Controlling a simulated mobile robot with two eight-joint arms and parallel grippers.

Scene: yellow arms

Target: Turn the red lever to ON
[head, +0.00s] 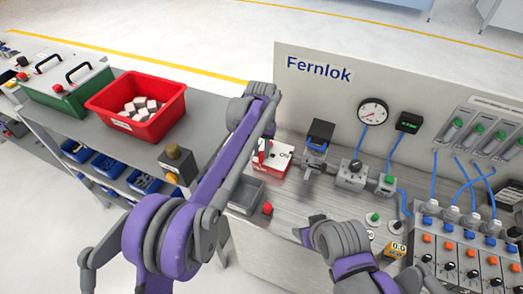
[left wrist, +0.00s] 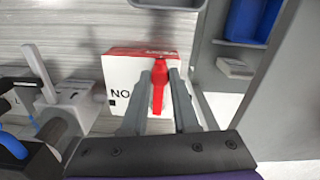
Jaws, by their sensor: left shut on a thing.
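The white switch box with a red top (head: 272,165) stands on the metal bench, with an ON mark on its right side in the head view. In the head view the lever (head: 266,147) is partly hidden by my left gripper (head: 263,140). The right arm reaches over the bench's front at bottom centre; its fingers cannot be made out.
A grey tray (head: 246,193) and a red button (head: 267,209) sit in front of the box. A black-topped device (head: 320,132) and a grey valve (head: 352,174) stand to its right. A red crate (head: 137,106) of blocks is on the left shelf.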

